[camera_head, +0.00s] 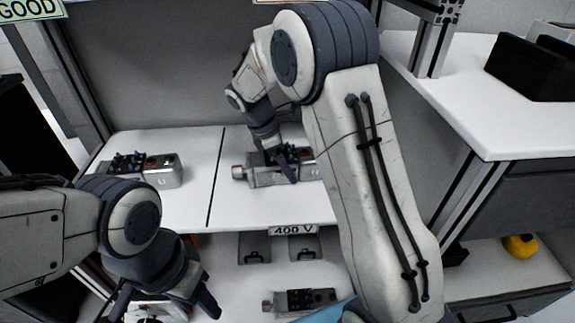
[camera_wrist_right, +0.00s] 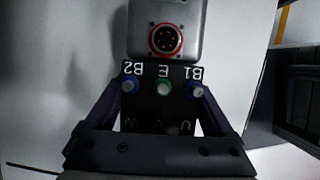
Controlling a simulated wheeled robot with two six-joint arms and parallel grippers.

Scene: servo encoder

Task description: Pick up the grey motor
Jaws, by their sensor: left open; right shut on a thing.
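A grey motor (camera_head: 264,177) with a dark terminal block lies on the right part of the white shelf. My right gripper (camera_head: 279,164) comes down over it and is shut on its terminal block. In the right wrist view, my gripper fingers (camera_wrist_right: 161,108) stand either side of the black block marked B1, E and B2, and the grey motor body (camera_wrist_right: 163,20) has a round, red-ringed socket. Whether the motor is lifted off the shelf cannot be told. My left gripper (camera_head: 160,302) is open, low at the left.
A similar grey unit (camera_head: 167,172) stands on the left shelf part, and another (camera_head: 301,302) lies lower down near a blue item (camera_head: 325,312). A "400 V" label (camera_head: 293,230) is on the shelf edge. A white side table (camera_head: 470,110) and yellow object (camera_head: 520,246) are at right.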

